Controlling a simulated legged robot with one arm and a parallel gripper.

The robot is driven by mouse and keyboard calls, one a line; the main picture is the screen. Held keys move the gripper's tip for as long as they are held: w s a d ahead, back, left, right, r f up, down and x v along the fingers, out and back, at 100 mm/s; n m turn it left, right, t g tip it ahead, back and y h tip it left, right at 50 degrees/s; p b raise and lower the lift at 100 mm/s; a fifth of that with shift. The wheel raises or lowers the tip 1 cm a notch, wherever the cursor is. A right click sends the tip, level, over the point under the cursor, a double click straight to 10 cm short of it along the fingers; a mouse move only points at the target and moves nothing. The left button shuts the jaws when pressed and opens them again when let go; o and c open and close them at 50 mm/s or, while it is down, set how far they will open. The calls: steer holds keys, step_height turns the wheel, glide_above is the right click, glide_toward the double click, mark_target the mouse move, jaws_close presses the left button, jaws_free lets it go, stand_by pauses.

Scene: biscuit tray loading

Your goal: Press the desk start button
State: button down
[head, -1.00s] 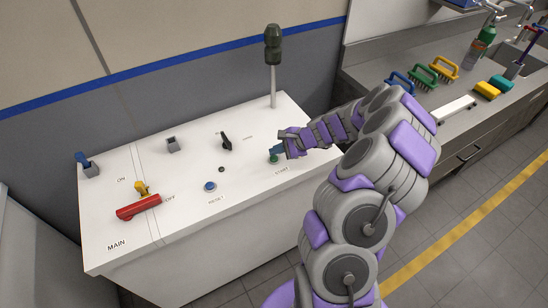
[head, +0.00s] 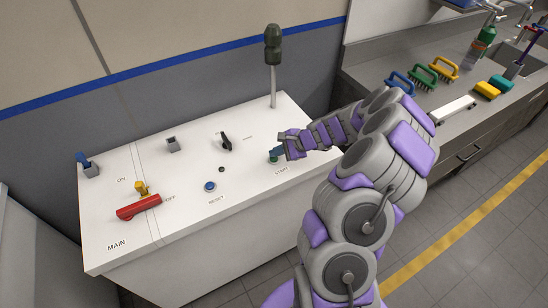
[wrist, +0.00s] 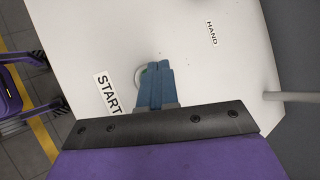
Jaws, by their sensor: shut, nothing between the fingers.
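The white desk (head: 130,215) carries a small green start button (head: 273,159) beside the label START. My gripper (head: 277,152) is shut and empty, with its blue fingertips right over the button. In the wrist view the shut fingers (wrist: 157,75) point at the desk and cover most of the button. Only a pale curved rim (wrist: 139,76) shows at their left side, near the START label (wrist: 108,93). I cannot tell whether the fingertips touch the button or whether it is pressed in.
A blue reset button (head: 210,186), a black selector knob (head: 225,142), a red main lever (head: 138,207) and an upright post with a dark lamp (head: 273,45) are on the desk. A counter with brushes (head: 425,78) stands to the right.

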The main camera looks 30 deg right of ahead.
mark_target(276, 159)
steer(key=shift+f, duration=0.5)
stand_by(0.5)
steer(key=shift+r, duration=0.15)
steer(key=shift+r+p, duration=0.7)
steer(key=shift+r, duration=0.1)
step_height(276, 159, up, 5)
steer(key=p, duration=0.4)
stand_by(0.3)
stand_by(0.7)
